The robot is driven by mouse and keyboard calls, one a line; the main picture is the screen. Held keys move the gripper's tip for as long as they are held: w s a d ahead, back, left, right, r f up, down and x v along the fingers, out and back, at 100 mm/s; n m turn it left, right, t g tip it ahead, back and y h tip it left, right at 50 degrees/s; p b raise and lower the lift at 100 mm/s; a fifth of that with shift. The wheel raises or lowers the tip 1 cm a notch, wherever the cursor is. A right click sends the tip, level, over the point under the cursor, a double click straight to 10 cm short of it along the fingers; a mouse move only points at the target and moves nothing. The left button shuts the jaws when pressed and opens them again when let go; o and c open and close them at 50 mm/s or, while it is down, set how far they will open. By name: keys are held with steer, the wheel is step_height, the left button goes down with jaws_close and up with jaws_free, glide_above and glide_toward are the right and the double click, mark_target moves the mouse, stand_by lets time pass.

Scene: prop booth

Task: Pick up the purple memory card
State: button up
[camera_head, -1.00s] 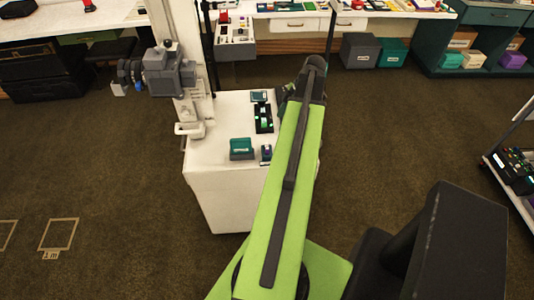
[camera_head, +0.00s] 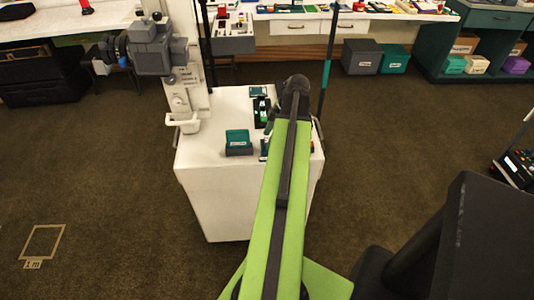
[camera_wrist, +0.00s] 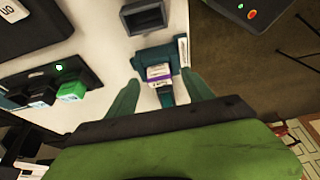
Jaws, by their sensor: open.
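The purple memory card (camera_wrist: 160,77), with a white label and a purple band, shows in the wrist view in a small teal holder (camera_wrist: 153,53) on the white cart top. My gripper (camera_wrist: 161,79) is open, its two teal fingers in view on the left and right of the card. Nothing is held between them, and I cannot tell how far above the card they are. In the head view my green arm hides the gripper, and I cannot make out the card there.
The white cart (camera_head: 210,190) carries a teal box (camera_head: 238,141) and a black device with green lights (camera_head: 262,112); the device's green card (camera_wrist: 75,87) shows in the wrist view. A grey camera on a white column (camera_head: 157,48) stands at the cart's left. Open carpet lies around.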

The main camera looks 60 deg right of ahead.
steer(key=shift+w+a+f, duration=0.1)
steer(key=shift+w+f, duration=0.05)
steer(key=shift+f, duration=0.2)
jaws_close()
steer(key=shift+r, duration=0.1)
steer(key=shift+r+p, duration=0.25)
steer(key=shift+p, duration=0.25)
steer(key=r+p, duration=0.2)
steer(key=s+r+p, duration=0.1)
steer(key=r+p, duration=0.1)
steer(key=shift+r+p, duration=0.35)
steer(key=s+r+p, duration=0.5)
steer(key=s, duration=0.5)
steer(key=shift+s+d+r+p, duration=0.3)
steer(key=shift+s+d, duration=0.05)
